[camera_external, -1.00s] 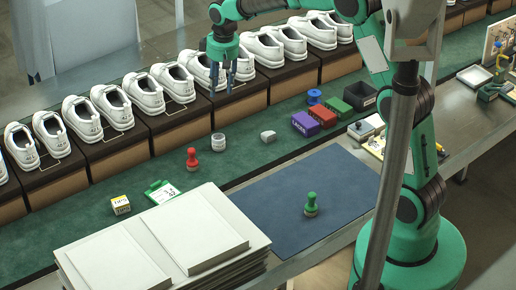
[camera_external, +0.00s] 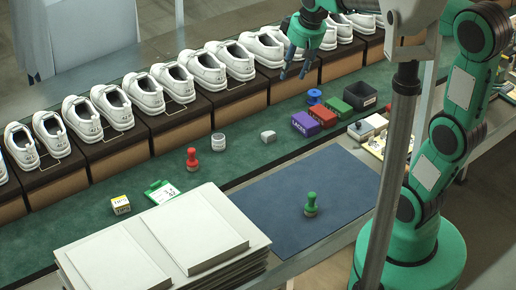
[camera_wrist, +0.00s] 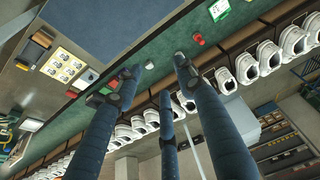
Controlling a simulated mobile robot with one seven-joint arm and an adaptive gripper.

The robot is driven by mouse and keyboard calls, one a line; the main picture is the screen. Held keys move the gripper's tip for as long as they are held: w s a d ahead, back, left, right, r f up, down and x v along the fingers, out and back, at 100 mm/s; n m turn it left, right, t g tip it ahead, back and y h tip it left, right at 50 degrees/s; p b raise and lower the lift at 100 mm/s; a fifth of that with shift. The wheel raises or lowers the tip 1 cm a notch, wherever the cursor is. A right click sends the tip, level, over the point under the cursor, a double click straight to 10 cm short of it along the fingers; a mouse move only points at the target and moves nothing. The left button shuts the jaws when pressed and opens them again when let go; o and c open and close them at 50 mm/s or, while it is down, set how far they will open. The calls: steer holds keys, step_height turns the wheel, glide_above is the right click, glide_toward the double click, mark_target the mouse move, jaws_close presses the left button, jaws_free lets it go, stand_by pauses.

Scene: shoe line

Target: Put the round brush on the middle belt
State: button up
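Two stubby round-based brush-like tools show in the external view; I cannot tell which is the round brush. One with a green handle (camera_external: 311,204) stands upright on the blue mat (camera_external: 265,215). One with a red handle (camera_external: 192,158) stands upright on the green belt surface (camera_external: 245,172); a red top also shows in the wrist view (camera_wrist: 199,39). My gripper (camera_external: 293,74) hangs by the row of shoes, fingers spread and empty. In the wrist view my gripper (camera_wrist: 156,66) has its fingers apart with nothing between them.
White shoes (camera_external: 115,105) stand in pairs on dark-topped boxes along the far side. A white tub (camera_external: 218,142), purple box (camera_external: 305,124), red box (camera_external: 323,116), green box (camera_external: 334,105), blue spool (camera_external: 314,97) and black bin (camera_external: 360,96) sit on the green surface. Stacked white panels (camera_external: 160,240) lie in front.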

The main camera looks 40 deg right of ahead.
steer(key=s+d+f+t, duration=0.1)
steer(key=s, duration=0.8)
steer(key=s+d+f+m, duration=0.1)
steer(key=s+d, duration=0.1)
steer(key=s, duration=0.8)
steer(key=shift+s+d+f+t, duration=0.15)
steer(key=shift+s+d+t, duration=0.1)
steer(key=shift+t, duration=0.15)
